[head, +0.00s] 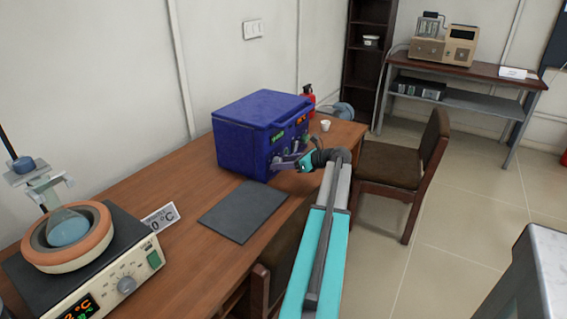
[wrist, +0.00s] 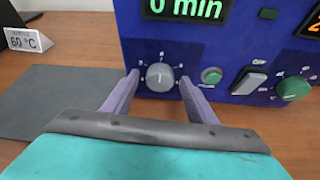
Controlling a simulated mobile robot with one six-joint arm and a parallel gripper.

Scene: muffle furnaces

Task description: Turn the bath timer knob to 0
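The bath is a blue box (head: 232,150) on the wooden table; it also fills the top of the wrist view (wrist: 222,50). Its grey timer knob (wrist: 160,77) sits on the front panel under a green display (wrist: 185,9) that reads "0 min". The knob's pointer is too small to read. My gripper (wrist: 158,82) is open, with one finger to each side of the knob and a visible gap between each finger and it. In the head view my gripper (head: 288,162) is at the bath's front, and the knob there is hard to make out.
Right of the knob are a green button (wrist: 211,75), a grey rocker switch (wrist: 248,80) and a green knob (wrist: 293,89). A chair (head: 398,166) stands right of my arm.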

